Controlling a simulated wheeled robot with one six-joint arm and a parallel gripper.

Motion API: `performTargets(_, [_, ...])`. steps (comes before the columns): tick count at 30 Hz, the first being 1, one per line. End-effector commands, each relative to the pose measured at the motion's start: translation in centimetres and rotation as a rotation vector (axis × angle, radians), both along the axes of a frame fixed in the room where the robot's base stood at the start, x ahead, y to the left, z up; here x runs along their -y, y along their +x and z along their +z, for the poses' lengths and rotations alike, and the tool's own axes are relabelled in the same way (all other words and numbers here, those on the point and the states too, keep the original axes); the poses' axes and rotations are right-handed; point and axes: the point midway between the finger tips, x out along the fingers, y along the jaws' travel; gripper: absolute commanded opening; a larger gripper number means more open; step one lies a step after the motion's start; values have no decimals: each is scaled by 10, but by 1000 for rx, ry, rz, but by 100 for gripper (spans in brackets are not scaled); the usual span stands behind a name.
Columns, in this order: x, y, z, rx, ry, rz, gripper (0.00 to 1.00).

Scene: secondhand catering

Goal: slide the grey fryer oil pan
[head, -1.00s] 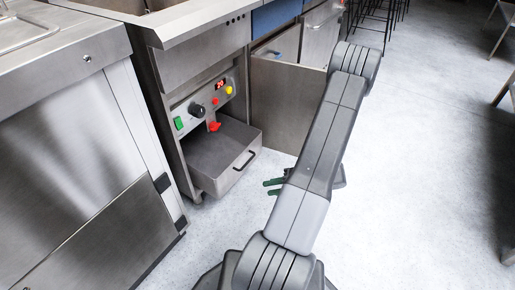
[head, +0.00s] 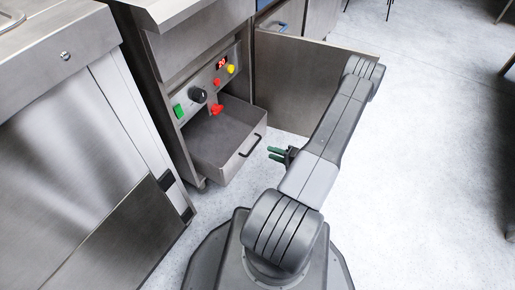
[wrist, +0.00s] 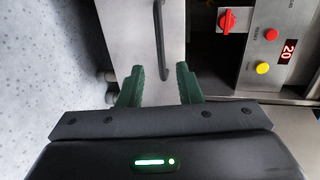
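The grey fryer oil pan (head: 226,138) is a metal drawer-like pan, pulled partly out below the fryer's control panel. Its dark bar handle (head: 250,146) is on the front face. In the wrist view, the pan's front (wrist: 128,35) and the handle (wrist: 160,40) fill the top middle. My gripper (head: 273,153) is in front of the handle, with a small gap in the head view. Its green fingers are apart and empty; in the wrist view, the handle's lower end shows between the fingertips (wrist: 160,80). I cannot tell whether they touch it.
A steel cabinet (head: 80,150) stands left. A steel panel (head: 300,75) stands behind the pan.

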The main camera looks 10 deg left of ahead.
Motion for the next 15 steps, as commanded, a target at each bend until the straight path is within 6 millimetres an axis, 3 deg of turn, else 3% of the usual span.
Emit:
performTargets(6, [-40, 14, -10, 1, 1, 4, 32])
performTargets(15, [-72, 26, -16, 1, 0, 2, 32])
